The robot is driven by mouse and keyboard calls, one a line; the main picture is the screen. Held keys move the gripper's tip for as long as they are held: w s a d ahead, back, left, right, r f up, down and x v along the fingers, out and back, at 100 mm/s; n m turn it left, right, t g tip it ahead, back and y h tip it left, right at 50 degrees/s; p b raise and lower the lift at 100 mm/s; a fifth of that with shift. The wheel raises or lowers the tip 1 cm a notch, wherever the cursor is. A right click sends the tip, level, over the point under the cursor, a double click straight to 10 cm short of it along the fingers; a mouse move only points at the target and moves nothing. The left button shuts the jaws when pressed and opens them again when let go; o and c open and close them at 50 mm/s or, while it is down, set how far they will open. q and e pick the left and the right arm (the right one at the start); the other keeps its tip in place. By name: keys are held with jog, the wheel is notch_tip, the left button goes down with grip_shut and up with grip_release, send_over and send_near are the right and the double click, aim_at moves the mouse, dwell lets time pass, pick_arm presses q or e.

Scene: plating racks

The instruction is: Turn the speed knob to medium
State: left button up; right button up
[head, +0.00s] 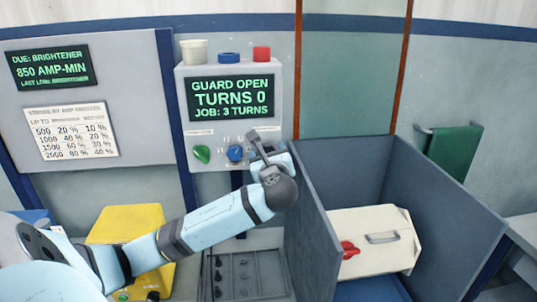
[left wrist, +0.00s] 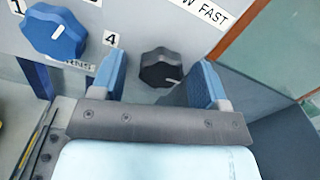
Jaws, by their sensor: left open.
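My left gripper (left wrist: 160,80) is open, with one blue finger on each side of the knob in this view. I cannot tell whether the fingers touch it. In the head view my left gripper (head: 262,143) is at the lower right of the panel and covers the knob. My right gripper is not in view.
A blue knob (head: 235,153) and a green knob (head: 202,154) are left of the gripper on the panel. The screen (head: 231,98) above reads "GUARD OPEN, TURNS 0, JOB: 3 TURNS". A grey-walled bay (head: 330,245) with a pale box (head: 375,225) stands right of the arm.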

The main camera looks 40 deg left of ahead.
pick_arm(q)
jog(key=c, duration=0.9)
jog(key=shift+n, duration=0.4)
jog(key=shift+w+d+r+n+b, duration=0.1)
jog(key=shift+n+b, duration=0.25)
jog(key=shift+n, duration=3.85)
jog(key=shift+w+d+n+b, duration=0.1)
jog(key=shift+n+b, duration=0.2)
jog(key=shift+n, duration=3.9)
jog(key=o, duration=0.9)
jog(key=shift+s+r, duration=0.1)
